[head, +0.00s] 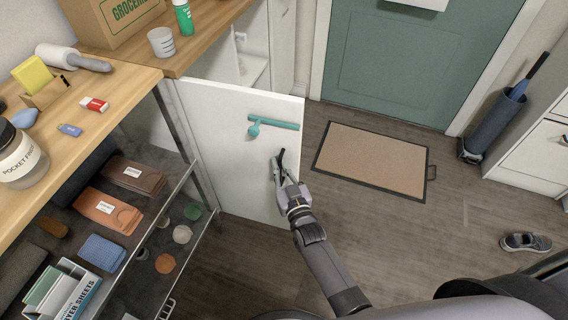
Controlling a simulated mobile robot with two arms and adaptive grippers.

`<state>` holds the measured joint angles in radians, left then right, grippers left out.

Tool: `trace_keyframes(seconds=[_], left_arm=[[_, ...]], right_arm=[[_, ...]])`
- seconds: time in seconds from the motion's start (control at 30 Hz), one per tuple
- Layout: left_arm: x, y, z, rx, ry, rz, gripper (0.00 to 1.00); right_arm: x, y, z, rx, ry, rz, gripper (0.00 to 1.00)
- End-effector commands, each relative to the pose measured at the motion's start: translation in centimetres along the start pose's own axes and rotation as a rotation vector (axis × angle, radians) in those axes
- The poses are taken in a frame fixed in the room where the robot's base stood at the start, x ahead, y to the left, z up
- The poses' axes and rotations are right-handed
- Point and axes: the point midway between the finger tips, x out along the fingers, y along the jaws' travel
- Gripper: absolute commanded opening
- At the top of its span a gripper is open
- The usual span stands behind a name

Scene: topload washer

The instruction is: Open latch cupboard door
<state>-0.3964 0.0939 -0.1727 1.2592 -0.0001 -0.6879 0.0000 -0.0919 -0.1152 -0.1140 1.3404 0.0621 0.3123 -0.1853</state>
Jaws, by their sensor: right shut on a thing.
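The white cupboard door (225,150) stands swung out from the cupboard, and part of the white interior (256,66) shows behind its top edge. A teal latch (272,122) with a bar and a round knob is on the door's face, near the free edge. My right gripper (278,165) is at the door below the latch, near the free edge, and apart from the latch. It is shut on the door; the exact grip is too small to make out. My left gripper is out of view.
A wooden counter (205,40) holds a groceries box (115,18), a cup and a green bottle. Open shelves with folded cloths are at the left. A doormat (372,160) lies before the green door (410,60). A shoe (525,242) lies right; the floor between is clear.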

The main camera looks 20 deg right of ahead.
Motion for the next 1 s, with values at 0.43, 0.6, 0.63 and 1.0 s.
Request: trace_keyframes(seconds=[0.43, 0.6, 0.63, 1.0], left_arm=[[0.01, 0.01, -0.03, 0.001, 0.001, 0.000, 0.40], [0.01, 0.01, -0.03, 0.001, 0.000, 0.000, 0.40], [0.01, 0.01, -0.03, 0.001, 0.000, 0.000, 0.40], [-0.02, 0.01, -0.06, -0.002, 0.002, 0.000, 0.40]], right_arm=[[-0.07, 0.19, 0.05, -0.004, 0.000, 0.003, 0.17], [-0.05, 0.10, 0.04, -0.002, 0.000, 0.002, 0.29], [-0.04, 0.09, 0.04, -0.002, 0.000, 0.002, 0.30], [-0.67, 0.04, 0.15, 0.000, -0.002, 0.001, 0.30]])
